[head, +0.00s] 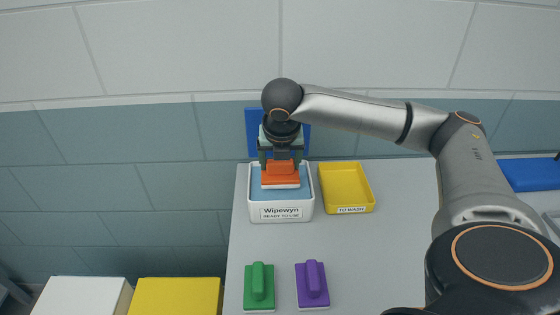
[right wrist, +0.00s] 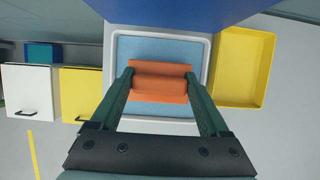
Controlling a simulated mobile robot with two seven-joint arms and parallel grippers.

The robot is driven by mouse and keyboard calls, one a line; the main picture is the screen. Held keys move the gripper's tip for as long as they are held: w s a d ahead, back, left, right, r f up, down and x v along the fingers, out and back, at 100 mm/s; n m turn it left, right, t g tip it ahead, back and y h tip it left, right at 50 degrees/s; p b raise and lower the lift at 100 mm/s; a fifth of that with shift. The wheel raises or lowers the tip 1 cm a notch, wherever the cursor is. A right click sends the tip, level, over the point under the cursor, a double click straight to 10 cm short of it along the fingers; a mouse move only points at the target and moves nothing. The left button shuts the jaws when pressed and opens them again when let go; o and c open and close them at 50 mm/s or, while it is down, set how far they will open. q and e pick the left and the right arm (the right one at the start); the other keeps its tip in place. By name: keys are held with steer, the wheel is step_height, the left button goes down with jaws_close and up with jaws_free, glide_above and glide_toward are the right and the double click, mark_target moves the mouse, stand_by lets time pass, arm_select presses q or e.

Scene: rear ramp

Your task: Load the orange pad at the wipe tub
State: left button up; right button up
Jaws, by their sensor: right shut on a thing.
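The orange pad (head: 281,177) has a raised grip and a pale underside. My right gripper (head: 281,158) is shut on its grip and holds it over the wipe tub (head: 282,215), a white tub labelled "Wipewyn READY TO USE" with a light blue surface inside. In the right wrist view the orange pad (right wrist: 160,82) lies between the two fingers, over the blue surface of the tub (right wrist: 206,62). I cannot tell whether the pad touches that surface. My left gripper is not in view.
A yellow tray (head: 346,186) labelled "TO WASH" stands empty right of the tub. A green pad (head: 259,287) and a purple pad (head: 312,284) lie nearer on the grey table (head: 400,215). A blue panel (head: 252,132) is behind the tub. White and yellow boxes stand lower left.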

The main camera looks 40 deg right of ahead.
steer(key=shift+f, duration=0.5)
stand_by(0.7)
steer(key=shift+s+f+p, duration=0.15)
steer(key=shift+f+p, duration=0.05)
steer(key=shift+p, duration=0.55)
stand_by(2.5)
step_height(320, 180, up, 3)
steer(key=p, duration=0.4)
steer(key=shift+r+b, duration=0.2)
steer(key=shift+b, duration=0.1)
steer(key=shift+r, duration=2)
steer(key=shift+f, duration=0.1)
